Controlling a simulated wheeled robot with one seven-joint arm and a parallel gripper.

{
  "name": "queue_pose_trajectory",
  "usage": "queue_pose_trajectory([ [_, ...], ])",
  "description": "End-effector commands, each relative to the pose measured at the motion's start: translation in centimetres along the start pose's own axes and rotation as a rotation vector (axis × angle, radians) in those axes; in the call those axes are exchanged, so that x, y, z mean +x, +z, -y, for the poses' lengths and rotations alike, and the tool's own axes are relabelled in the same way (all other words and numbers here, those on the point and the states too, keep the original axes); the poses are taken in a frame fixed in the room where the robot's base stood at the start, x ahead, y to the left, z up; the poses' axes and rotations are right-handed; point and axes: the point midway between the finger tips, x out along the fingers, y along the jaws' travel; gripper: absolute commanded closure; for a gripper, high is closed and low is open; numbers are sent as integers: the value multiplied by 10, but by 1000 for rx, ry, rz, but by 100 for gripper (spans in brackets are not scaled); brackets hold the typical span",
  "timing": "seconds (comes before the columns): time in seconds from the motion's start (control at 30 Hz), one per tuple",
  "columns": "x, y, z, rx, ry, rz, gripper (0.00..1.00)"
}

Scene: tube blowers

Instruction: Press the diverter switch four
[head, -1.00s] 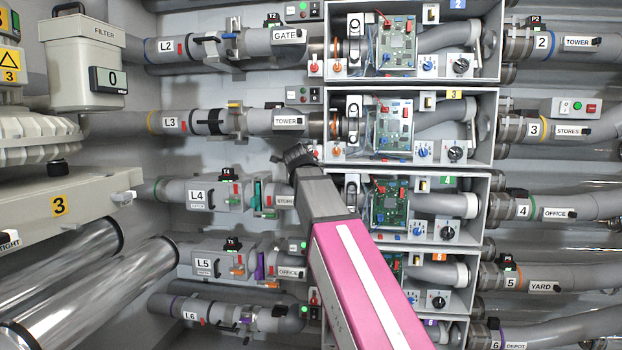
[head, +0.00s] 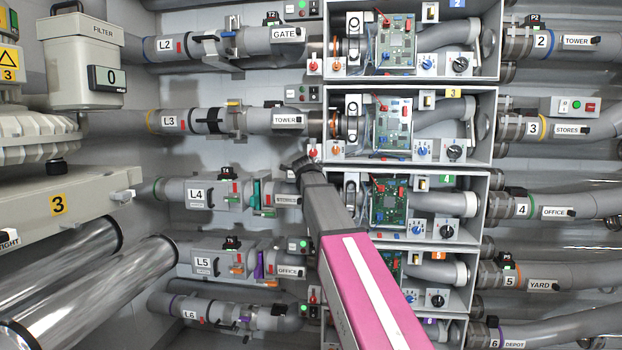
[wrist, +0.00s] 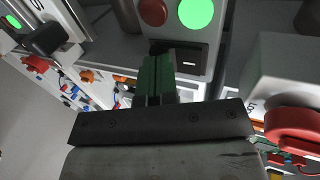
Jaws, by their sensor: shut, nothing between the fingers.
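My gripper (head: 297,160) is in the head view at the left edge of the row four compartment, in front of the wall by the L4 pipe. Its fingers are shut and empty. In the wrist view the fingers (wrist: 152,80) point at a panel with a red button (wrist: 153,12), a lit green button (wrist: 196,12) and a black switch (wrist: 188,60). The fingertips are just left of this switch; I cannot tell whether they touch the panel. No number is readable on it. In the head view my gripper and arm hide this spot.
The row four compartment with a green "4" tag (head: 446,182) holds a circuit board (head: 390,205) and knobs. In the wrist view a red knob (wrist: 293,125) on a pale box is close on the right. Pipes L3 (head: 180,121) and L5 (head: 205,264) run above and below.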

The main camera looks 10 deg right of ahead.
Motion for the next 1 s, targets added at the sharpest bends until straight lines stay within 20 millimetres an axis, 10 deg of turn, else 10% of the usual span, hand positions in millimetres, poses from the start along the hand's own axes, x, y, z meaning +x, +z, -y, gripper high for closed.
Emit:
queue_pose_trajectory([
  [1.0, 3, 0, 8, 2, -55, -2, 100],
])
